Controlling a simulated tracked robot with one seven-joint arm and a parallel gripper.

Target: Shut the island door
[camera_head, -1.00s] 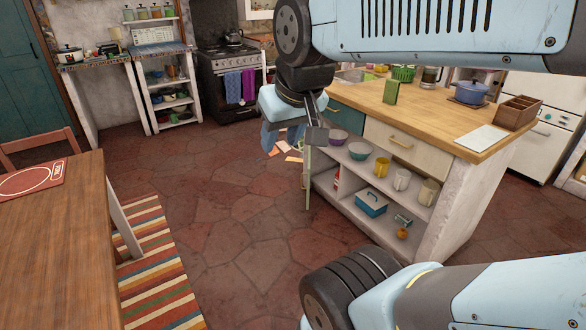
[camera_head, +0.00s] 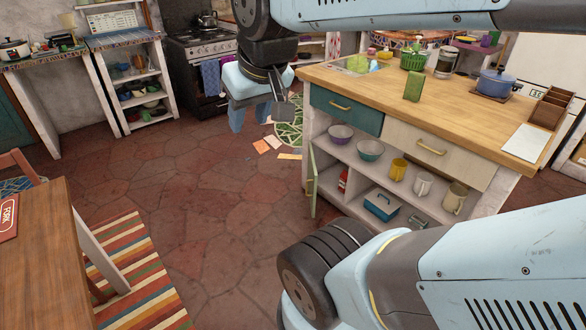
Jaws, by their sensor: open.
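The wooden-topped island (camera_head: 450,85) stands at the right. Its narrow green door (camera_head: 312,181) hangs open at the left end of the lower shelves, seen nearly edge-on, swung out from the front. The shelves behind it are exposed. My gripper (camera_head: 282,106) points down in front of the island's left end, above the door in the picture and apart from it. It is open and holds nothing that I can see; its fingers are small and partly hidden by my wrist.
Bowls, mugs and a blue box (camera_head: 381,206) sit on the island shelves. Papers (camera_head: 266,144) lie on the floor beyond the door. A wooden table (camera_head: 42,250) and striped rug (camera_head: 135,275) are at left. The tiled floor between (camera_head: 200,200) is clear.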

